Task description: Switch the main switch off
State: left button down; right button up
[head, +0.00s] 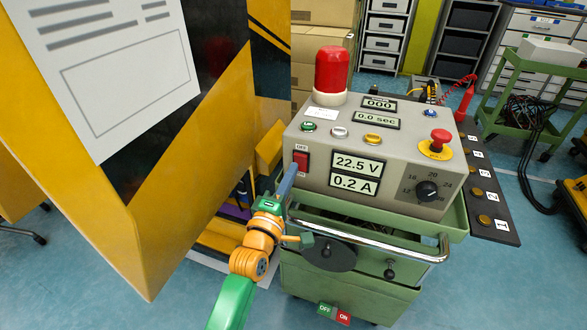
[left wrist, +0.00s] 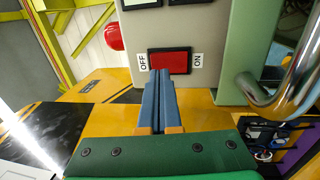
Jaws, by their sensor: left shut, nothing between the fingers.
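The main switch (head: 301,161) is a red rocker in a dark frame on the left of the grey control box front, with an OFF label above it. In the left wrist view the switch (left wrist: 171,62) lies sideways, with OFF at its left end and ON at its right. My left gripper (head: 290,172) is shut and empty, its blue fingers pointing up at the switch. In the wrist view the fingertips (left wrist: 161,74) overlap the switch's lower edge, towards the OFF side. I cannot tell whether they touch it. My right gripper is not in view.
The control box (head: 400,148) carries displays, a red lamp (head: 332,72), a red emergency button (head: 440,137) and a black knob (head: 427,191). A metal handrail (head: 370,245) crosses below it. A yellow and black cabinet (head: 190,160) stands close on the left.

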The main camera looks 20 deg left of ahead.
pick_arm(q)
jog(key=shift+w+r, duration=0.1)
jog(key=shift+w, duration=0.8)
